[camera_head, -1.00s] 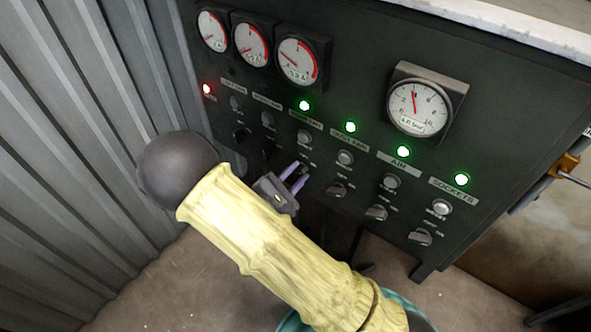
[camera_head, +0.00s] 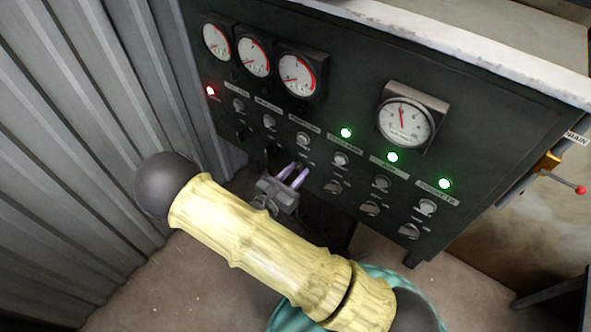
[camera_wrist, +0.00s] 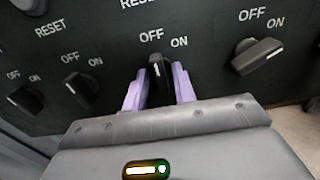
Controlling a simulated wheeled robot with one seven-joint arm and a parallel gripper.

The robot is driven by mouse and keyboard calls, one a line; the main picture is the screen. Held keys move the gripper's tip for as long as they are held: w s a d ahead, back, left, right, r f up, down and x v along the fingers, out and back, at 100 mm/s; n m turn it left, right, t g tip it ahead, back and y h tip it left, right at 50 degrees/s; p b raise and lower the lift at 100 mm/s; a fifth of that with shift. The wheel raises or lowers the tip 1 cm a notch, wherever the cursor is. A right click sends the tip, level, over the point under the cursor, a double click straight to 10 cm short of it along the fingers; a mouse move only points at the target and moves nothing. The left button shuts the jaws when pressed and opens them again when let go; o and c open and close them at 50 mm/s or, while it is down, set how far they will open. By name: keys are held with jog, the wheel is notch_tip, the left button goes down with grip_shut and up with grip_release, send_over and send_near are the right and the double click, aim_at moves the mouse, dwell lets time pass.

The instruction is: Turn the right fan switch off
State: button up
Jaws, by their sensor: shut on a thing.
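My gripper (camera_head: 299,169) is at the lower part of the dark control panel, at the third switch column from the left. In the wrist view its two purple fingers (camera_wrist: 159,72) are shut on a black rotary switch (camera_wrist: 158,87), one on each side. The switch stands nearly upright, its upper end toward the OFF mark and left of the ON mark. In the head view the switch is mostly hidden by the fingers. No lit lamp shows above this column. The label above it is too blurred to read surely.
Neighbouring switches stand close on both sides, at left (camera_wrist: 80,89) and at right (camera_wrist: 257,56). Green lamps (camera_head: 346,132) are lit on the columns to the right, and a red lamp (camera_head: 211,90) at far left. Round gauges (camera_head: 404,122) sit above. A corrugated wall (camera_head: 90,120) bounds the left.

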jog(key=shift+f, duration=0.1)
dwell(0.3)
jog(key=o, duration=0.7)
jog(key=b+v, duration=0.1)
jog(key=v, duration=1.6)
jog(key=shift+s+a+b, duration=0.2)
jog(key=shift+s+b, duration=0.05)
jog(key=shift+b, duration=0.1)
